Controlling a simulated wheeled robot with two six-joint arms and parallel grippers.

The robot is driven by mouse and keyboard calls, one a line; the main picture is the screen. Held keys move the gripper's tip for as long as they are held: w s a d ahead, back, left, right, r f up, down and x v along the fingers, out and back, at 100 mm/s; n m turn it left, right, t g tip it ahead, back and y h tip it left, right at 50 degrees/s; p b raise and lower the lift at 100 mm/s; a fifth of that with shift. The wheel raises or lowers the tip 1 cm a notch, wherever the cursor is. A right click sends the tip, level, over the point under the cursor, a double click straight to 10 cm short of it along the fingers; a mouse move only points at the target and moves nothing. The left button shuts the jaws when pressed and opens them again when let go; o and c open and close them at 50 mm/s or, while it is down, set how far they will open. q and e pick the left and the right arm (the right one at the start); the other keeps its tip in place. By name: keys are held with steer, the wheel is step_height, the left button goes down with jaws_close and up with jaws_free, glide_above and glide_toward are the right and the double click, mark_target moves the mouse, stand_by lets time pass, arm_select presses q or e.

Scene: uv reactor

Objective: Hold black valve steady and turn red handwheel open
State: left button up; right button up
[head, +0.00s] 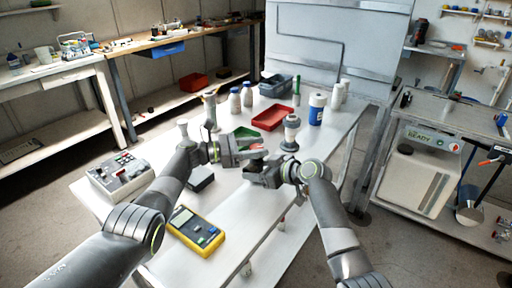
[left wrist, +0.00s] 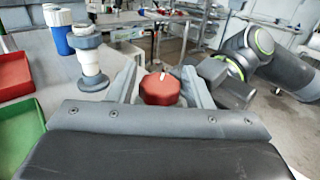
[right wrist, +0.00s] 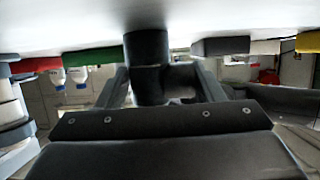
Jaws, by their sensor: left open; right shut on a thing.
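The red handwheel (left wrist: 160,89) shows in the left wrist view between the two fingers of my left gripper (head: 250,150). That gripper is open, with a finger on each side of the wheel; I cannot tell whether either touches it. The black valve (right wrist: 147,60) shows in the right wrist view as a dark cylinder with a side stub, between the fingers of my right gripper (head: 262,172). That gripper is shut on the valve, low over the table and just below my left gripper in the head view.
On the white table (head: 290,185) a grey-white fitting (head: 290,133) stands close to the right of the grippers. A red tray (head: 272,117), a green tray (head: 246,132), a blue-white bottle (head: 316,108), a yellow meter (head: 196,231) and a control box (head: 120,174) lie around.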

arm_select(q)
steer(key=shift+c, duration=0.4)
steer(key=c, duration=0.6)
steer(key=shift+f+n+t, duration=0.15)
steer(key=shift+n+t, duration=0.45)
steer(key=shift+t, duration=0.3)
steer(key=shift+n+t+y, duration=0.3)
steer(key=shift+t, duration=0.2)
steer(key=shift+n+t+y, duration=1.1)
steer(key=shift+n+t, duration=0.4)
steer(key=shift+t, duration=0.6)
steer(key=o, duration=0.7)
